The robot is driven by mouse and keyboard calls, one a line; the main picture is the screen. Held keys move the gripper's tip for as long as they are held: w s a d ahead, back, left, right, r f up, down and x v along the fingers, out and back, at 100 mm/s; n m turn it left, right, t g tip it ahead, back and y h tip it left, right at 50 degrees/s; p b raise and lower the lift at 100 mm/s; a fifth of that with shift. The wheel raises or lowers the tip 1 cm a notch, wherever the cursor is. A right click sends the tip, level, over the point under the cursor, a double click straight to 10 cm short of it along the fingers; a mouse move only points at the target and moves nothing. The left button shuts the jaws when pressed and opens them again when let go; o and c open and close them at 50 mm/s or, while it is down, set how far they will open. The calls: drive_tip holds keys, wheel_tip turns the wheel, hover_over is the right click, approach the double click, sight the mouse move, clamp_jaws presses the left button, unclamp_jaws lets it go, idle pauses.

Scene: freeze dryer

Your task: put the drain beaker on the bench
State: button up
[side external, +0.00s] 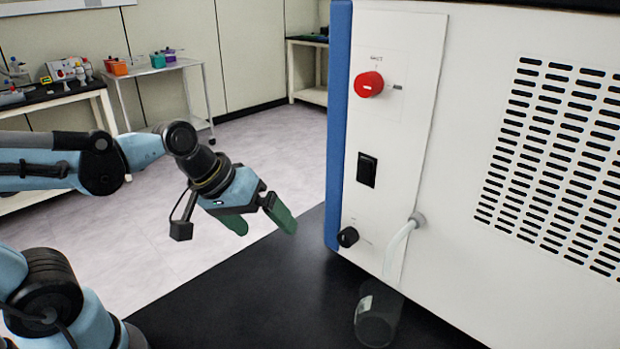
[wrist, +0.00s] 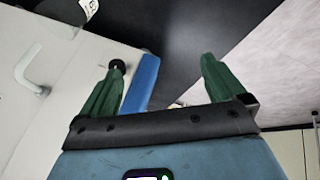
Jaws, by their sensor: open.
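The drain beaker (side external: 376,316) is a clear glass vessel with a pale label. It stands upright on the black bench (side external: 250,300), beside the freeze dryer and under the end of its white drain tube (side external: 398,250). In the wrist view the beaker (wrist: 66,14) is partly cut off at the upper left edge. My gripper (side external: 263,226) has green fingers, spread open and empty. It is above the bench edge, left of the beaker and apart from it. The fingers also show in the wrist view (wrist: 162,62).
The white freeze dryer (side external: 450,150) with a blue edge panel (side external: 338,130) fills the right side. Its panel has a red knob (side external: 369,84), a black switch (side external: 367,169) and a black knob (side external: 348,237). The bench left of the beaker is clear.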

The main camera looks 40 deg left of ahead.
drive_tip(key=a+m, duration=0.1)
drive_tip(key=a+m+t+y, duration=0.1)
drive_tip(key=m, duration=0.1)
drive_tip(key=s+m+y, duration=0.1)
drive_tip(key=m, duration=0.1)
drive_tip(key=shift+a+r, duration=0.2)
drive_tip(key=shift+a, duration=0.2)
